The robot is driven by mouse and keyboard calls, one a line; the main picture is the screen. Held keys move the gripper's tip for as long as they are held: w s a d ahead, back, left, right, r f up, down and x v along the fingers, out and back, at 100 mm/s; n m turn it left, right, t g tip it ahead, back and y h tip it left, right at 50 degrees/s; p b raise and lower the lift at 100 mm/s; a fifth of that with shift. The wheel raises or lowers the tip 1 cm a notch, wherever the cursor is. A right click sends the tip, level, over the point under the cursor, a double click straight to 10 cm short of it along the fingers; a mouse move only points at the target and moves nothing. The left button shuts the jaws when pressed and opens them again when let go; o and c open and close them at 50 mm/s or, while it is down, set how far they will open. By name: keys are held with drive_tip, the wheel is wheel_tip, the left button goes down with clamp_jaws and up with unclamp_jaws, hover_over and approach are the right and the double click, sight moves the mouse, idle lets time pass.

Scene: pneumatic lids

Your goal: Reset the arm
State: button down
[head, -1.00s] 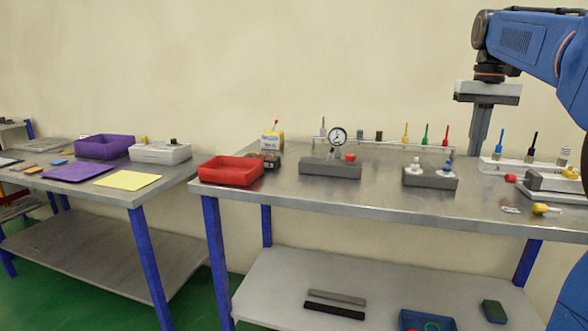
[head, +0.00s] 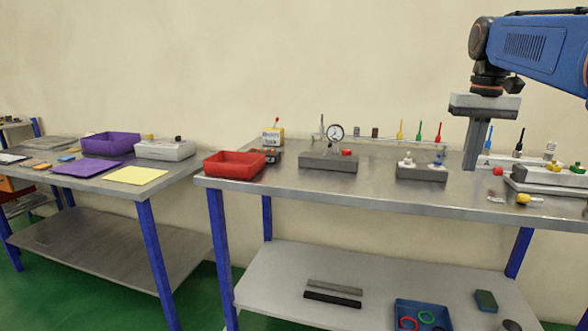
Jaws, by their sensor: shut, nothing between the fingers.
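My gripper (head: 473,158) hangs from my blue arm at the right of the head view. It points down over the right part of the metal workbench (head: 330,190). Its fingers are together with nothing between them.
A red tray (head: 234,165) sits at the bench's left end. A grey fixture (head: 550,178) and a yellow-ended part (head: 523,198) lie right of my gripper.

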drive_tip(key=s+a+f+n+t, duration=0.1)
drive_tip(key=s+a+f, duration=0.3)
drive_tip(key=s+f, duration=0.4)
drive_tip(key=s+a+f+n+t, duration=0.1)
drive_tip(key=s+a+f, duration=0.2)
drive_tip(key=s+f, duration=0.5)
drive_tip(key=s+a+f+t, duration=0.2)
drive_tip(key=s+a+f, duration=0.2)
drive_tip(key=s+f, duration=0.4)
wheel_tip(320, 180, down, 4)
drive_tip(key=shift+s+a+r+n, duration=0.2)
drive_tip(key=shift+a+n, duration=0.1)
drive_tip(key=shift+n, duration=0.1)
